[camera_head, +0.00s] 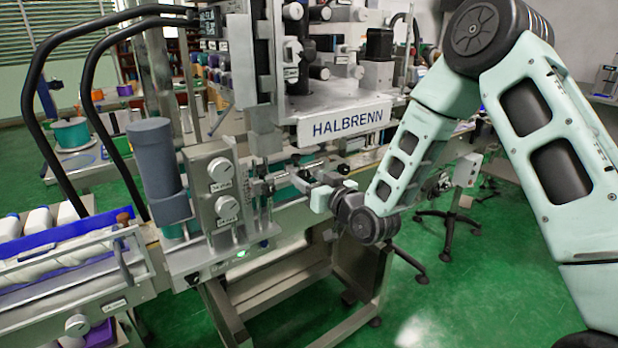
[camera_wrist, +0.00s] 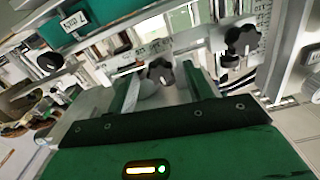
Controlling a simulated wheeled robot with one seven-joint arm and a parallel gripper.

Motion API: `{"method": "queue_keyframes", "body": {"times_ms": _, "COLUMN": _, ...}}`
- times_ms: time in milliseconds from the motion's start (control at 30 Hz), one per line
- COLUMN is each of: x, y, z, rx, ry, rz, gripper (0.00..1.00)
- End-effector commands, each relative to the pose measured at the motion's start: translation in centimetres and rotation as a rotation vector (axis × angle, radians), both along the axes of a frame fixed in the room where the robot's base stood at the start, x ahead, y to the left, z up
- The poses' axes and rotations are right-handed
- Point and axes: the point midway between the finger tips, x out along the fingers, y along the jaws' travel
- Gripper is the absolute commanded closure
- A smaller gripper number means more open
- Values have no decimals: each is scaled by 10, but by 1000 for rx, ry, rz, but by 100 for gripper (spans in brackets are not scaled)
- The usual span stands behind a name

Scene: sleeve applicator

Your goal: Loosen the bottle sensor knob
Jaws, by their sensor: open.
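My gripper (camera_head: 308,188) is open in front of the machine's rail, right of centre in the head view. In the wrist view its two fingers spread to either side of a dark lobed knob (camera_wrist: 160,71). This knob sits just beyond or between the fingertips; I cannot tell whether they touch it. A second dark lobed knob (camera_wrist: 241,40) is up and to the right, outside the fingers. Neither knob has a label I can read, so I cannot tell which belongs to the bottle sensor. In the head view the gripper and arm partly hide this area.
The labelling machine with the HALBRENN sign (camera_head: 347,124) stands above and behind the gripper. A metal panel with two round dials (camera_head: 221,172) is to the left. Another dark knob (camera_wrist: 50,61) is at the left of the wrist view. Green floor (camera_head: 440,310) is open at front right.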

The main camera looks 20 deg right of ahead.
Motion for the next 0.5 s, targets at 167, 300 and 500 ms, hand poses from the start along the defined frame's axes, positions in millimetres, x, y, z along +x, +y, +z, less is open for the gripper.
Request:
{"method": "queue_keyframes", "body": {"times_ms": 167, "x": 5, "y": 2, "z": 0, "rx": 0, "ry": 1, "rz": 0, "gripper": 49}}
{"method": "queue_keyframes", "body": {"times_ms": 300, "x": 5, "y": 2, "z": 0, "rx": 0, "ry": 1, "rz": 0, "gripper": 49}}
{"method": "queue_keyframes", "body": {"times_ms": 500, "x": 5, "y": 2, "z": 0, "rx": 0, "ry": 0, "rz": 1, "gripper": 88}}
